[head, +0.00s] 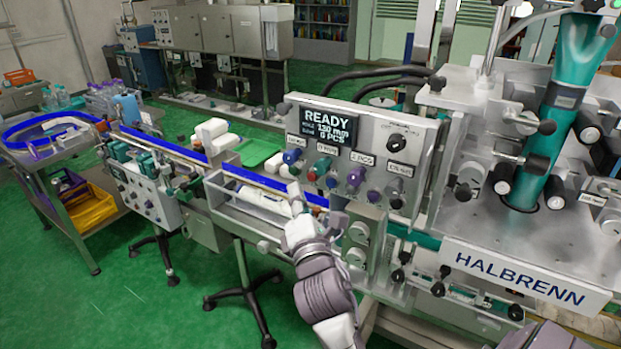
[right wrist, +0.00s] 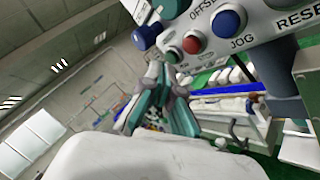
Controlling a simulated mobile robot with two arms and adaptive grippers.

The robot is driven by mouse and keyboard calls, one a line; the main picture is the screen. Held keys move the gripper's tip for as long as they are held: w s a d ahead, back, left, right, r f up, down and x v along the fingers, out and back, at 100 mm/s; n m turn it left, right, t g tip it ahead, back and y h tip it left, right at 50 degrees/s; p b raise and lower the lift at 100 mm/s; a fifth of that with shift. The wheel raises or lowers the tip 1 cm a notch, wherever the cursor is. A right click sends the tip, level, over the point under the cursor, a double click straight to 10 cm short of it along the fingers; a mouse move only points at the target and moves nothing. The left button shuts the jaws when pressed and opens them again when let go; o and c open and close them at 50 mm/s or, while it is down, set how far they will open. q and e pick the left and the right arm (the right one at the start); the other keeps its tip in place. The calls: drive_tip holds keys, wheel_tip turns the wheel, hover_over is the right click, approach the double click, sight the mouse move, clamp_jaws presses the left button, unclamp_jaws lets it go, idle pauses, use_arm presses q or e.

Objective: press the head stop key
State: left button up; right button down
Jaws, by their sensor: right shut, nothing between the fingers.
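The grey control panel (head: 375,140) stands right of centre in the head view, with a READY display (head: 331,123) above a row of coloured keys and knobs. The right wrist view shows a red key (right wrist: 191,44), a green key (right wrist: 170,55) and a blue key (right wrist: 226,22) at upper right. My right gripper (head: 296,192) is shut and empty, just below the panel's left part, apparently apart from the keys. My left gripper is out of view.
The HALBRENN machine (head: 530,275) fills the right side. Green floor is free at lower left.

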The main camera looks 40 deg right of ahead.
drive_tip(key=shift+s+a, duration=0.3)
drive_tip(key=shift+a, duration=0.35)
drive_tip(key=shift+s+a, duration=0.25)
drive_tip(key=shift+a, duration=0.4)
